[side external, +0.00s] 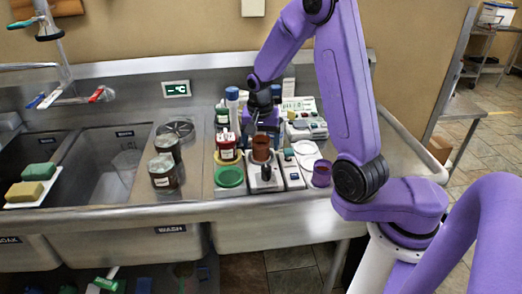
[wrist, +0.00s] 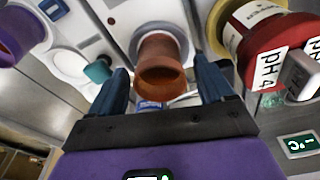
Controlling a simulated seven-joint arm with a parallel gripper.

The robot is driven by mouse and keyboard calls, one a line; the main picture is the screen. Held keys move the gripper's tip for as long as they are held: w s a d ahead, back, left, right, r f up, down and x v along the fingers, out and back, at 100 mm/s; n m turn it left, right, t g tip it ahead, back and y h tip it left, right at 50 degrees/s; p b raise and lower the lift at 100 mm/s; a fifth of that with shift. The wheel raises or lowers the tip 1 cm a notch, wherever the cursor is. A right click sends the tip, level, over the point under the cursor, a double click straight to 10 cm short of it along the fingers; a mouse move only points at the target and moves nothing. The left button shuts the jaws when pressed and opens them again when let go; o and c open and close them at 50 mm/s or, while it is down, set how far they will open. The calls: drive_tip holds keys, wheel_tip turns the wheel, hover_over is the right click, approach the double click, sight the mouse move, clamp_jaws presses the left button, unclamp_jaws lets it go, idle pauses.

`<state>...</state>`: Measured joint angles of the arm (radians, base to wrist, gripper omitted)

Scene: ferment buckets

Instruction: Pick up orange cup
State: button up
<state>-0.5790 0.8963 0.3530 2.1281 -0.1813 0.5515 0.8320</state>
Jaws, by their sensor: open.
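The orange-brown cup (side external: 261,147) stands on a white and grey bench device (side external: 266,184) in the middle of the steel counter. In the wrist view the cup (wrist: 160,66) shows its open mouth towards me, with a pale ring around its far end. My gripper (side external: 262,132) is just behind the cup in the side view. In the wrist view its two dark blue fingers (wrist: 161,78) are spread apart, one to each side of the cup, with a gap visible on both sides. Whether the fingertips reach fully around the cup is hard to tell.
A red labelled jar (side external: 227,150) stands close left of the cup, also in the wrist view (wrist: 266,36). A green lid (side external: 229,177) lies in front of it. A purple cup (side external: 321,173) stands to the right. Dark jars (side external: 163,172) and sinks are further left.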

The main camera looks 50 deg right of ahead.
drive_tip(key=shift+f, duration=0.2)
drive_tip(key=c, duration=1.1)
drive_tip(key=shift+r, duration=0.15)
